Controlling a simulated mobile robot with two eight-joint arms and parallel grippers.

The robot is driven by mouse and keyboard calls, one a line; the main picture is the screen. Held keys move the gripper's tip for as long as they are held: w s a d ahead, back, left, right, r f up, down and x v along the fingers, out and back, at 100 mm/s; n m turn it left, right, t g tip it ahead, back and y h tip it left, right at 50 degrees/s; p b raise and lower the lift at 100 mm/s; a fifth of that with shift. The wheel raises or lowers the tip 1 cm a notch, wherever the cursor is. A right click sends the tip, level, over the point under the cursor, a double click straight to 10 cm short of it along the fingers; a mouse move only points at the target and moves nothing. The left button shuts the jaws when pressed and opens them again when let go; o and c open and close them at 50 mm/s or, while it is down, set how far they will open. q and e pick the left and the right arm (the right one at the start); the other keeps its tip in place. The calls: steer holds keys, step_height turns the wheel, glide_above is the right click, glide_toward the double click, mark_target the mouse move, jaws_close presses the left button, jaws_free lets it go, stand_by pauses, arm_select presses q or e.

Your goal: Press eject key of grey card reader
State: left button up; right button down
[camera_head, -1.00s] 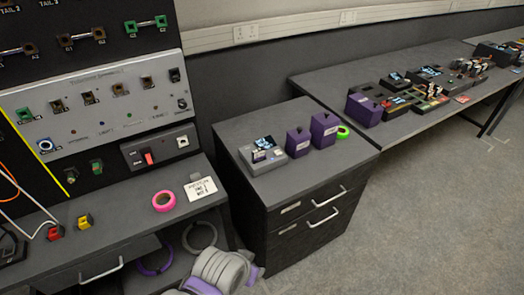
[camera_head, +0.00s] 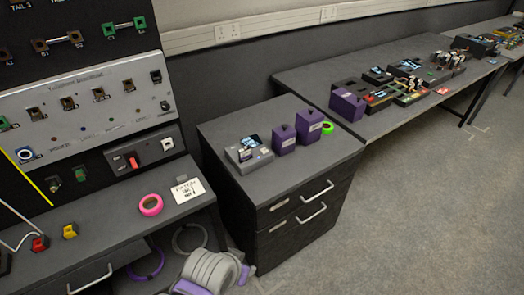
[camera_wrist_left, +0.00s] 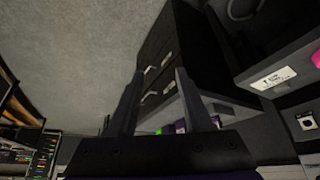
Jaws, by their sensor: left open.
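The grey card reader (camera_head: 249,154) sits on top of the dark drawer cabinet, near its left side, in the head view. It has a small lit screen at the back and small light and purple parts in front. Which part is the eject key is too small to tell. My left gripper (camera_wrist_left: 158,95) shows in the wrist view with its two dark fingers apart and nothing between them. Beyond the fingers are the cabinet's drawer fronts, so it is apart from the reader. My right gripper is in neither view.
A pink tape ring (camera_head: 150,205) and a white label card (camera_head: 187,190) lie on the left bench. Open floor lies to the right.

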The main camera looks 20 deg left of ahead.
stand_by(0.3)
arm_select(q)
jaws_close()
stand_by(1.6)
